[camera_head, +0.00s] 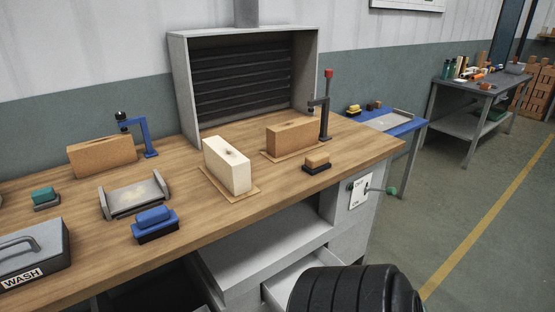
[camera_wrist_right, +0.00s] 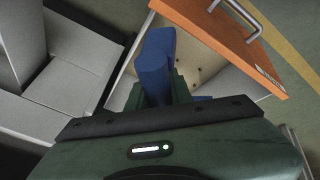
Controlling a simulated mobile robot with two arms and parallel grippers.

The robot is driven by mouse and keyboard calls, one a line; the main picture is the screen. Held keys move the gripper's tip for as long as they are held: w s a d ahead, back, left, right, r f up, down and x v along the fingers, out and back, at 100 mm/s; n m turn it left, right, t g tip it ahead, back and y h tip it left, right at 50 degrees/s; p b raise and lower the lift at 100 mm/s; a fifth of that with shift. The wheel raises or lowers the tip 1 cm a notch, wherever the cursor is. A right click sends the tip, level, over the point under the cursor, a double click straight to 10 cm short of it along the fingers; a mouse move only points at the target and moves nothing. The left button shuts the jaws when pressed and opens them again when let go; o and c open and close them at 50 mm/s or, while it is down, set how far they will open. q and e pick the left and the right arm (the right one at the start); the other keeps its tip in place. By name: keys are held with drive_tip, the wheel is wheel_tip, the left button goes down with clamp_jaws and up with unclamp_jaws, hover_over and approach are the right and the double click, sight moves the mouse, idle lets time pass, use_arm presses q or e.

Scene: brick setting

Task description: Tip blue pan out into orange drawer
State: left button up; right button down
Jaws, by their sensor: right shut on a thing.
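In the right wrist view, the orange drawer (camera_wrist_right: 222,38) stands pulled open, with a metal handle on its front. Several small dark specks lie on its pale inner floor. My right gripper (camera_wrist_right: 163,92) is over the open drawer, its dark green fingers shut on a blue piece (camera_wrist_right: 155,58), which I take for the blue pan. Another bit of blue shows low behind the right finger. Most of the pan is hidden by the gripper, so its tilt and contents cannot be told. In the head view only a pale part of the open drawer (camera_head: 292,282) shows. My left gripper is out of view.
The wooden bench (camera_head: 90,278) holds a blue brush (camera_head: 155,222), a metal tray (camera_head: 135,197), a pale block (camera_head: 227,165), brown blocks, clamps and a grey WASH box (camera_head: 35,255). My black arm link covers the bottom middle. Floor to the right is clear.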

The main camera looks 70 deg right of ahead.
drive_tip(key=s+d+f+n, duration=0.1)
drive_tip(key=s+d+f, duration=0.45)
drive_tip(key=s, duration=0.25)
drive_tip(key=shift+w+a+r+n+g+h+p, duration=0.2)
drive_tip(key=shift+w+a+r+g+p, duration=0.3)
drive_tip(key=shift+w+r+g, duration=1.4)
drive_tip(key=shift+w+a+r+n+g+h+p, duration=0.15)
drive_tip(key=shift+w+a+r+g+h+p, duration=0.6)
drive_tip(key=shift+w+r, duration=2.05)
drive_tip(key=shift+w+a+r+n+g+y+p, duration=0.15)
drive_tip(key=shift+w+a+r+g, duration=0.15)
drive_tip(key=shift+w+r+g, duration=2.05)
drive_tip(key=shift+g+h, duration=0.3)
drive_tip(key=shift+g, duration=0.1)
drive_tip(key=shift+w+a+r+b, duration=0.15)
drive_tip(key=shift+w+b, duration=0.3)
drive_tip(key=shift+w, duration=0.6)
drive_tip(key=shift+w+a+b, duration=0.2)
drive_tip(key=shift+w+b, duration=0.2)
drive_tip(key=shift+w, duration=0.6)
